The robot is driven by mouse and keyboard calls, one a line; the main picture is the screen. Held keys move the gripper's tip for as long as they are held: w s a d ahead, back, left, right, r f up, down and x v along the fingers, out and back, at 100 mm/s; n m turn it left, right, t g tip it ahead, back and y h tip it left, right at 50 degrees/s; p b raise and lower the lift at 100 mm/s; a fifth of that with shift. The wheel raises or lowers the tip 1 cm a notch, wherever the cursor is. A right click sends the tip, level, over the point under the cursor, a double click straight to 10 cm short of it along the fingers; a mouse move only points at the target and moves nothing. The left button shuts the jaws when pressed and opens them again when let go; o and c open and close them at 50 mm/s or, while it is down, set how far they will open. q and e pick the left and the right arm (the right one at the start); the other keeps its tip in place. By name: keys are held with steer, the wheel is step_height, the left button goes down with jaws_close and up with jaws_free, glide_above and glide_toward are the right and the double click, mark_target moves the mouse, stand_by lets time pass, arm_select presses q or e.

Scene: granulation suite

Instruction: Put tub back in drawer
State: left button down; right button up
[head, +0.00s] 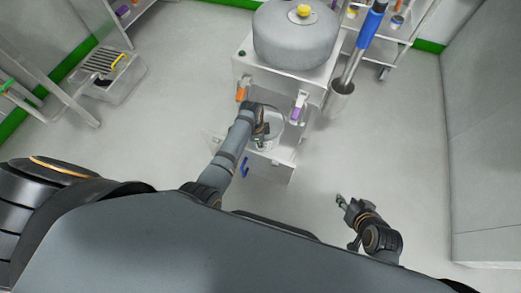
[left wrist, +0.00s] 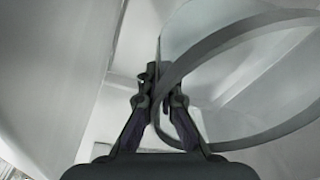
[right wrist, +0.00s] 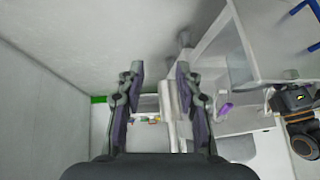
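The clear round tub (head: 271,139) is at the open drawer (head: 273,171), which juts from the front of the white machine cabinet and has a blue handle (head: 244,167). I cannot tell whether the tub rests on the drawer floor. My left gripper (head: 262,129) is at the tub's rim. In the left wrist view the fingers of my left gripper (left wrist: 155,78) close together on the rim of the tub (left wrist: 235,40), which fills the right side. My right gripper (right wrist: 159,68) is open and empty, over bare floor right of the drawer (head: 341,200).
The cabinet carries a grey domed vessel (head: 295,35) with a yellow knob, and orange (head: 241,94) and purple (head: 296,113) handles on its front. A blue-topped metal tool (head: 370,25) leans in a holder at right. A shelf trolley stands at far left. The floor at right is clear.

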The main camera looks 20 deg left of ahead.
arm_select(q)
steer(key=shift+f, duration=0.65)
arm_select(e)
steer(key=w+r+t, duration=0.3)
steer(key=w+r, duration=0.1)
steer(key=w, duration=0.1)
steer(key=shift+d+r, duration=0.15)
steer(key=shift+d, duration=0.1)
